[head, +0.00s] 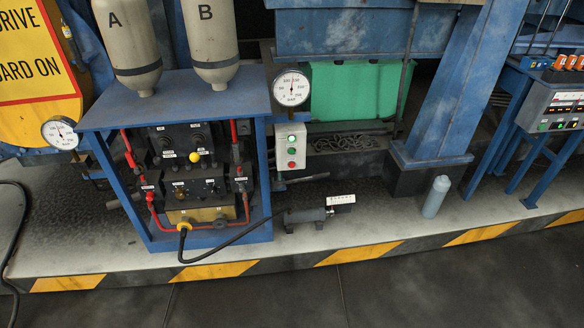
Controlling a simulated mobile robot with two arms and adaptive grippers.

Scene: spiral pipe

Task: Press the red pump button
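Neither of my grippers shows in the head view. A small pale control box (291,146) stands upright on the right side of the blue cabinet frame, below a round gauge. A console (560,112) at the right edge also carries small red and green buttons. Its labels are too small to read, so I cannot tell from lettering which red button is the pump's.
The blue cabinet (215,240) holds valves, red pipes and two tanks, marked A and B, on top. A black cable (230,243) leads from it to a grey cylinder (305,217) on the platform. A grey-blue bottle (436,196) stands by the blue column. The dark floor (420,290) in front is clear.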

